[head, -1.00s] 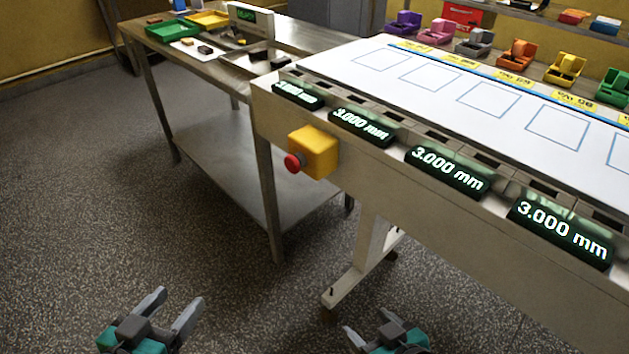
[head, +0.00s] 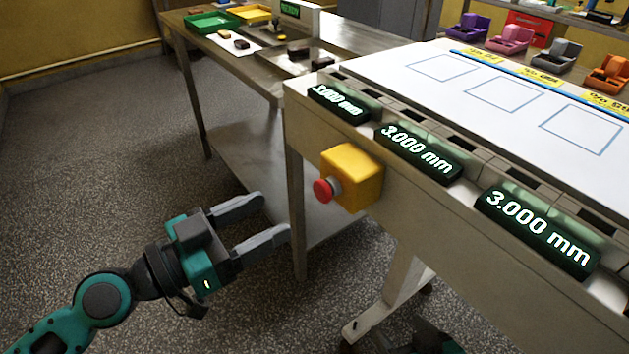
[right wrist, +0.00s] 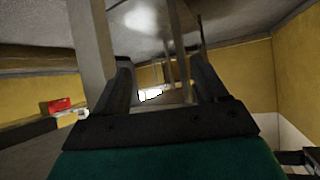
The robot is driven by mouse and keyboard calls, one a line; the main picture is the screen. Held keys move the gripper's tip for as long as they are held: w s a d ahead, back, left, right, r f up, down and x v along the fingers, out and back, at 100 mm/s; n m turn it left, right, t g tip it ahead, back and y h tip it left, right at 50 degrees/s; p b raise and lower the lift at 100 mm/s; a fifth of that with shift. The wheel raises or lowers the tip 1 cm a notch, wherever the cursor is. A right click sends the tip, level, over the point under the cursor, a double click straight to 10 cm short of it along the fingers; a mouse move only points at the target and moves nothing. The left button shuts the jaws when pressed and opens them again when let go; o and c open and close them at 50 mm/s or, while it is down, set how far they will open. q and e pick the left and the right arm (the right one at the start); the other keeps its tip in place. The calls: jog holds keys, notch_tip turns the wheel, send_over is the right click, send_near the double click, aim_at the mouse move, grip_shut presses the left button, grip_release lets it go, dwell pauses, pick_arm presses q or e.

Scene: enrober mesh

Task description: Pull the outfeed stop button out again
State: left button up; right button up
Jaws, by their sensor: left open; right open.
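The outfeed stop button is a red mushroom knob (head: 326,190) on a yellow box (head: 352,176), fixed to the front side of the machine near its left end. The knob faces left and toward me in the head view. My left gripper (head: 276,217) is open and empty, left of the red knob and slightly below it in the picture, apart from it. My right gripper shows only as a dark part at the bottom edge of the head view (head: 425,340). In the right wrist view its fingers (right wrist: 160,85) are apart with nothing between them.
Several black displays (head: 418,154) reading 3.000 mm line the machine's front edge. A metal table (head: 240,65) with a green tray (head: 212,22) and a yellow tray stands behind, on the left. A machine leg (head: 390,300) stands below the box. The floor at left is clear.

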aim_at(319, 191)
pick_arm(q)
jog(key=p+x, duration=0.2)
jog(key=x, duration=0.4)
jog(key=shift+r, duration=0.2)
jog(key=shift+p+x, duration=0.35)
jog(key=shift+x, duration=0.7)
jog(key=shift+w+d+f, duration=0.2)
jog(key=shift+w+d, duration=0.1)
jog(key=shift+d, duration=0.1)
jog(key=shift+c, duration=0.3)
jog(key=c, duration=0.4)
grip_shut()
